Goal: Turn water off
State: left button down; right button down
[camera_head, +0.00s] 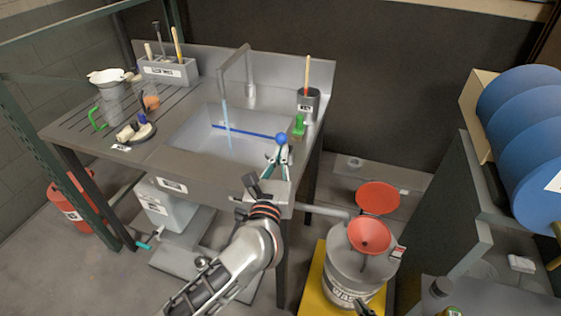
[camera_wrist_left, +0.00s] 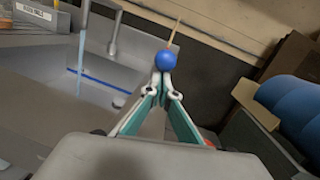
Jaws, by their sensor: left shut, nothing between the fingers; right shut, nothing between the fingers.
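The grey faucet (camera_head: 235,62) arches over the sink (camera_head: 188,138), and a pale blue water stream (camera_head: 226,118) runs from its spout. The stream also shows in the left wrist view (camera_wrist_left: 82,45). A blue ball knob (camera_head: 281,138) is near the sink's front right. My left gripper (camera_head: 283,150) is shut and empty, its fingertips right at the ball. In the left wrist view the ball (camera_wrist_left: 165,61) appears just beyond the tips; contact is unclear. What the ball is mounted on is hidden.
A green-handled item (camera_head: 298,126) and a grey cup with a wooden-handled tool (camera_head: 307,102) stand right of the sink. A drainboard with pots and brushes is at left. Red funnels (camera_head: 369,235) and blue drums (camera_head: 525,130) are at right.

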aim_at(283, 143)
pick_arm(q)
jog(key=shift+w+d+r+p, duration=0.1)
jog(key=shift+w+r+p, duration=0.1)
jog(key=shift+r, duration=0.25)
jog(key=shift+w+d+r+p, duration=0.1)
jog(key=shift+w+r+p, duration=0.1)
jog(key=shift+r, duration=0.2)
jog(key=shift+w+d+r+p, duration=0.25)
jog(key=shift+w+r+p, duration=0.1)
jog(key=shift+w+r, duration=0.5)
jog(key=w, duration=0.2)
jog(key=w+d+r, duration=0.1)
jog(key=shift+w, duration=0.3)
jog(key=shift+r, duration=0.1)
pick_arm(e)
jog(key=shift+s+r, duration=0.2)
jog(key=shift+r, duration=0.4)
jog(key=shift+s+r, duration=0.15)
jog(key=shift+r, duration=0.4)
